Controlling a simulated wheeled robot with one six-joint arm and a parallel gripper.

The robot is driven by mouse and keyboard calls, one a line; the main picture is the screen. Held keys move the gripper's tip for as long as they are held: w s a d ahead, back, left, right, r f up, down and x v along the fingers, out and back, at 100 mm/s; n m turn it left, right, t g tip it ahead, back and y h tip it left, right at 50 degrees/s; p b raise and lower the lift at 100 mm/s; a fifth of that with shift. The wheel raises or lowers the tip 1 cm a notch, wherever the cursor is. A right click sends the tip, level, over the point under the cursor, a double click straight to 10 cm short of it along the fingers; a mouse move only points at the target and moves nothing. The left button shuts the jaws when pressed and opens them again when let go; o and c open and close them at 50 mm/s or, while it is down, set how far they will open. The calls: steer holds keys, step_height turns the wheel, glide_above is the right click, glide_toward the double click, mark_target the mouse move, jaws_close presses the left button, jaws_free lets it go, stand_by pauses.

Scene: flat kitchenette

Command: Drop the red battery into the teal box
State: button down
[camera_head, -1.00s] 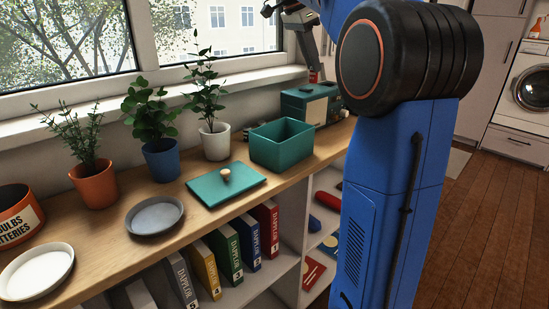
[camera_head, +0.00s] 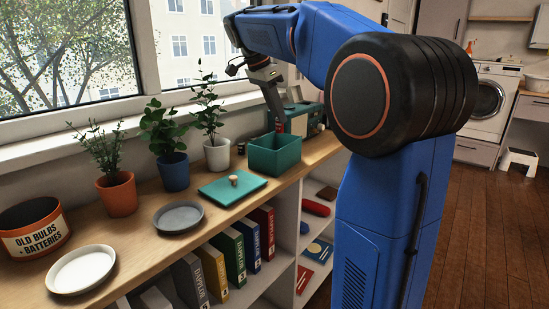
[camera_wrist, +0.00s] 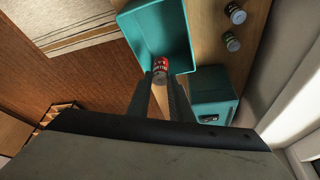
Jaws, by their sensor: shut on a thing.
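The teal box (camera_head: 275,158) stands open on the wooden counter; its inside (camera_wrist: 172,22) shows in the wrist view. My gripper (camera_head: 279,122) points down over the box's far side in the head view. In the wrist view my gripper (camera_wrist: 160,92) is shut on the red battery (camera_wrist: 161,64), whose end shows between the fingertips against the box's open interior. I cannot tell exactly how high it is above the box floor. The battery is not clearly visible in the head view. The teal lid (camera_head: 222,193) with a round knob lies flat left of the box.
Two other batteries (camera_wrist: 235,13) (camera_wrist: 231,42) stand on the counter beside the box. A teal appliance (camera_head: 300,118) is behind it. Potted plants (camera_head: 216,153) line the window. A grey plate (camera_head: 179,217), white plate (camera_head: 82,270) and orange-rimmed bin (camera_head: 34,236) are at left.

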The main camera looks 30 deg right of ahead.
mark_target(277, 122)
steer(key=shift+f, duration=1.75)
steer(key=c, duration=1.5)
jaws_free()
steer(key=shift+r, duration=0.1)
steer(key=v, duration=1.7)
steer(key=shift+r, duration=0.15)
steer(key=s+a+f+n+t+y, duration=0.1)
steer(key=s+a+f+n, duration=0.1)
steer(key=s+f+n, duration=0.4)
steer(key=s+a+f+n+t+y, duration=0.2)
steer(key=s+f+n, duration=0.4)
steer(key=s+f, duration=0.8)
steer(key=s+a+f+n+t+y, duration=0.1)
steer(key=s+a+f+n, duration=0.3)
steer(key=s+f, duration=0.6)
steer(key=shift+s+a+f+n+t+y, duration=0.15)
steer(key=shift+f+n, duration=0.3)
steer(key=shift+f, duration=1.2)
steer(key=shift+s+d+f+n+t+y, duration=0.15)
steer(key=shift+f+n, duration=0.25)
steer(key=shift+f, duration=1.25)
steer(key=shift+a+f+n+t, duration=0.2)
steer(key=shift+f+n, duration=0.25)
steer(key=shift+f, duration=1.15)
